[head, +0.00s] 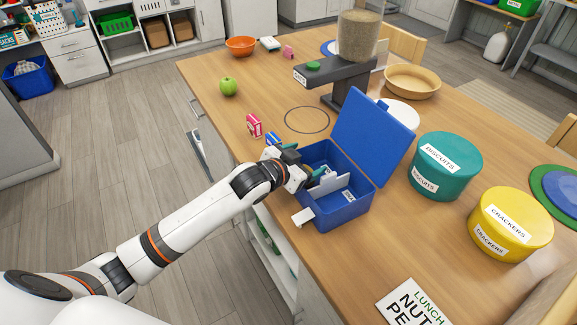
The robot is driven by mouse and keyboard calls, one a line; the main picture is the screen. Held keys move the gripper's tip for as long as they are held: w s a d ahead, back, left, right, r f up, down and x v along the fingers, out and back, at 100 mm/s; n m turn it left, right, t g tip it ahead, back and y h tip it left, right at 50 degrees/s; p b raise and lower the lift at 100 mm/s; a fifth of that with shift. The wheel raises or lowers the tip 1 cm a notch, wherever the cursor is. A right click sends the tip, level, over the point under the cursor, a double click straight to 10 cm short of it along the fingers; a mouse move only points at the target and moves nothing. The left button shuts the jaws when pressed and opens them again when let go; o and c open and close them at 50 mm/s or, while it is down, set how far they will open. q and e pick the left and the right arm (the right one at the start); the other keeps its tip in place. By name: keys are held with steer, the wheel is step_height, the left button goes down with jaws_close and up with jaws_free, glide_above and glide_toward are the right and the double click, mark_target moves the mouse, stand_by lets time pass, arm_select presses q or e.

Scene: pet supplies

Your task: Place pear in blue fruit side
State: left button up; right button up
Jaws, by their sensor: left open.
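A blue lunch box (332,219) with its lid raised stands on the wooden table. White dividers and labels show inside it. My left gripper (312,179) is open at the box's left part, over or inside its opening. A small green and yellowish item shows beside the fingers, but I cannot tell whether it is a pear. No pear shows clearly elsewhere. The green round fruit (228,86) at the far left of the table looks like an apple. My right gripper is out of view.
Teal biscuits tin (446,166) and yellow crackers tin (510,224) stand right of the box. Behind it are a dispenser (357,38) and a wooden bowl (412,81). Small cartons (254,125) stand left. A lunch sign (412,303) lies in front. Table is clear around the apple.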

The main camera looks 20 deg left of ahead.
arm_select(q)
steer(key=b+v, duration=0.1)
steer(key=v, duration=1.1)
steer(key=shift+b, duration=0.35)
